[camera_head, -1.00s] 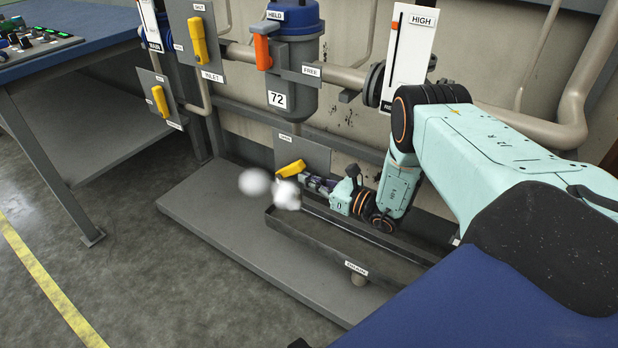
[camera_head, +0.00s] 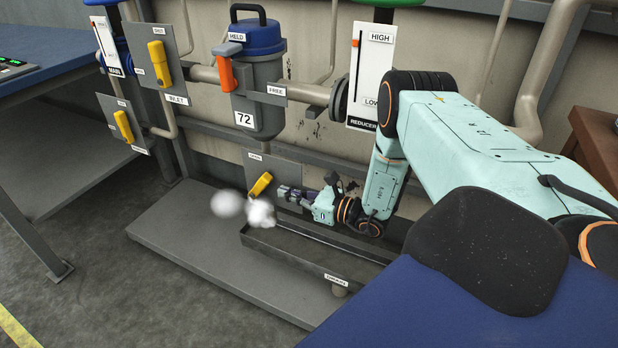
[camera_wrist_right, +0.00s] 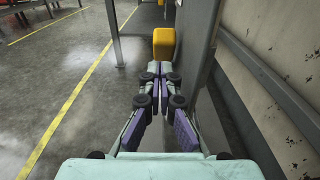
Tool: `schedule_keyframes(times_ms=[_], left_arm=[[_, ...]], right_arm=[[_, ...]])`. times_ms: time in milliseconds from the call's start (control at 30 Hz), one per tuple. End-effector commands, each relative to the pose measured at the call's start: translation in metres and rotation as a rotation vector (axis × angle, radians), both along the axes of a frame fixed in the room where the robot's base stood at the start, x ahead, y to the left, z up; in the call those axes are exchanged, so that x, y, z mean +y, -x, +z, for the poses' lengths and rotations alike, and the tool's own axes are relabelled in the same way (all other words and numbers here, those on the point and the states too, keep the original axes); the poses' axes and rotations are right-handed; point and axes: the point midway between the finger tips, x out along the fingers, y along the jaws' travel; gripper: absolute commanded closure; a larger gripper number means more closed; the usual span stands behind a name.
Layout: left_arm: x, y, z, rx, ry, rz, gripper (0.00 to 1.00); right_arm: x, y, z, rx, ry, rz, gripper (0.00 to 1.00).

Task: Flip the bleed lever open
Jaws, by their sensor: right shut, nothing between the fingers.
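The bleed lever is the low yellow lever (camera_head: 260,184) on a grey plate (camera_head: 286,170) below the tank. It slants up to the right, below a small label that seems to read OPEN. My right gripper (camera_head: 279,191) is shut and empty just to the right of the lever, its fingers pointing left towards it. In the right wrist view the closed fingertips (camera_wrist_right: 160,68) lie just below the yellow lever (camera_wrist_right: 164,43) in the picture; I cannot tell whether they touch. My left gripper is out of view.
White vapour puffs (camera_head: 261,212) hang beside the lever above a drain trough (camera_head: 290,262). Other yellow levers (camera_head: 159,64) (camera_head: 123,126), an orange handle (camera_head: 224,72) and the tank marked 72 (camera_head: 262,95) are above. A blue-topped bench (camera_head: 50,60) stands left.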

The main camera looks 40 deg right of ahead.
Motion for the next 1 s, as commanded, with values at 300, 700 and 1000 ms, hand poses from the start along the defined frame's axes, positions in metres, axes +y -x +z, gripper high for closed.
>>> schedule_keyframes(times_ms=[300,700,1000], left_arm=[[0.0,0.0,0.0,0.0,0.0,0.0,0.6],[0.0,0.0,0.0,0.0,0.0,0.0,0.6],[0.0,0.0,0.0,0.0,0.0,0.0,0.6]], right_arm=[[-0.025,0.057,0.005,-0.003,-0.004,-0.004,1.0],[-0.035,0.083,0.007,-0.003,0.0,0.0,1.0],[-0.034,0.084,0.007,-0.003,0.0,0.0,1.0]])
